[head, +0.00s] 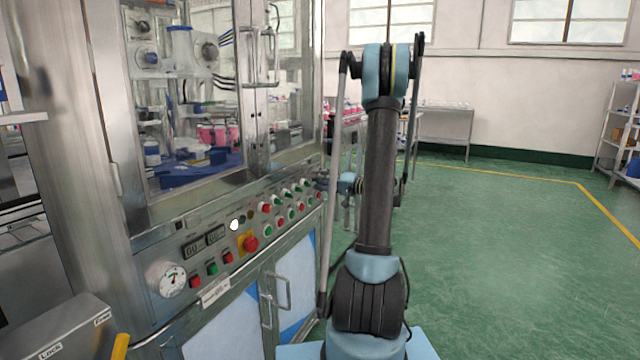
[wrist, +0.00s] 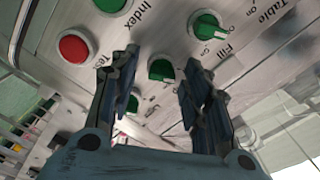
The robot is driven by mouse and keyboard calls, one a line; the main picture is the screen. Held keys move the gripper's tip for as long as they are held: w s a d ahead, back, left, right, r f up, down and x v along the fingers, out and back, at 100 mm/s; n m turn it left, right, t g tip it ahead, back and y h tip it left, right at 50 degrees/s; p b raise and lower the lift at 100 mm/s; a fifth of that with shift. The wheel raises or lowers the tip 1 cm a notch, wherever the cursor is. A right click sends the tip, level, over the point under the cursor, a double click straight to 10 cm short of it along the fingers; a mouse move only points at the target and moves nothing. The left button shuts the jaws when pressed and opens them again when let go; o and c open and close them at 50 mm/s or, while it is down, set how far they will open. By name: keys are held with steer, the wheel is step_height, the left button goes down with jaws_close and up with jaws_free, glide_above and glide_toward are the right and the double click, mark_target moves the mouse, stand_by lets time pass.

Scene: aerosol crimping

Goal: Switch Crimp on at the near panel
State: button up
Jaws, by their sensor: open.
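The near panel (head: 215,240) runs along the front of the machine, with rows of red and green buttons and knobs. In the wrist view, my gripper (wrist: 161,58) is open and empty, its two fingers pointing at the panel face. A green knob (wrist: 160,70) shows between the fingers, partly covered by them; its label is hidden. Another green knob (wrist: 208,25) with On markings sits to the right, near the labels Fill and Table. No label reading Crimp is legible, so I cannot tell which knob it is. In the head view the fingers are too small to make out at the panel's right end.
A red button (wrist: 73,46) and a green one (wrist: 110,4) lie left of my fingers near the label Index. In the head view, a red emergency button (head: 250,243) and a gauge (head: 172,279) sit further along the panel. Cabinet door handles (head: 279,291) stick out below. Green floor (head: 500,260) is clear at right.

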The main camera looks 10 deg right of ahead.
jaws_close()
steer(key=shift+m, duration=0.8)
steer(key=shift+f+m, duration=0.1)
steer(key=shift+m, duration=5.2)
